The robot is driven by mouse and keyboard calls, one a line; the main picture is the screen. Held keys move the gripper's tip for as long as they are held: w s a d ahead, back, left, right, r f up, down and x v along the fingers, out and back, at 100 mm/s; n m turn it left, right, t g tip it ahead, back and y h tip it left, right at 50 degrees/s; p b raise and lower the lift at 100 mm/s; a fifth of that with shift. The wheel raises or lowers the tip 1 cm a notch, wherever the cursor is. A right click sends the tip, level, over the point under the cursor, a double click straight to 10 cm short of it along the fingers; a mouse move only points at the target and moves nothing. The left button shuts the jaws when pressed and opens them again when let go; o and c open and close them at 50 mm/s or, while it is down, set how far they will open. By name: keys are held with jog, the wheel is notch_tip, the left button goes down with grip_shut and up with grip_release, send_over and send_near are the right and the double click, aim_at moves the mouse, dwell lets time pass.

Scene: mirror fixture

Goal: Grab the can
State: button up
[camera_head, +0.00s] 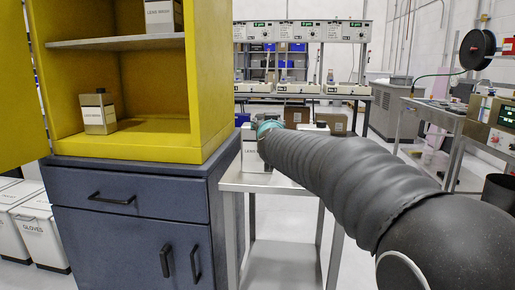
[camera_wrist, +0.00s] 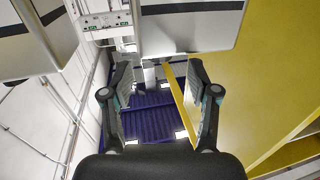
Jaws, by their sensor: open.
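A beige metal can (camera_head: 98,113) with a white label stands upright on the lower floor of the open yellow cabinet (camera_head: 208,75). A similar can (camera_head: 163,17) with a white label stands on the cabinet's upper shelf, its top cut off by the picture edge. A white labelled container (camera_head: 252,152) stands on the metal cart, partly hidden behind my arm. In the wrist view my gripper (camera_wrist: 162,92) is open, with nothing held between its fingers. I cannot make out a can in the wrist view.
The yellow cabinet stands on a dark blue drawer unit (camera_head: 130,235). The metal cart (camera_head: 262,184) is beside it, under my arm. White bins (camera_head: 38,232) stand at the left. A workbench (camera_head: 440,115) is at the right. The wrist view shows a yellow panel (camera_wrist: 245,75) at right.

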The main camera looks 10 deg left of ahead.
jog(key=w, duration=0.5)
jog(key=shift+a+p, duration=0.3)
jog(key=shift+a, duration=0.1)
jog(key=shift+s, duration=0.1)
grip_shut()
jog(key=shift+r, duration=0.15)
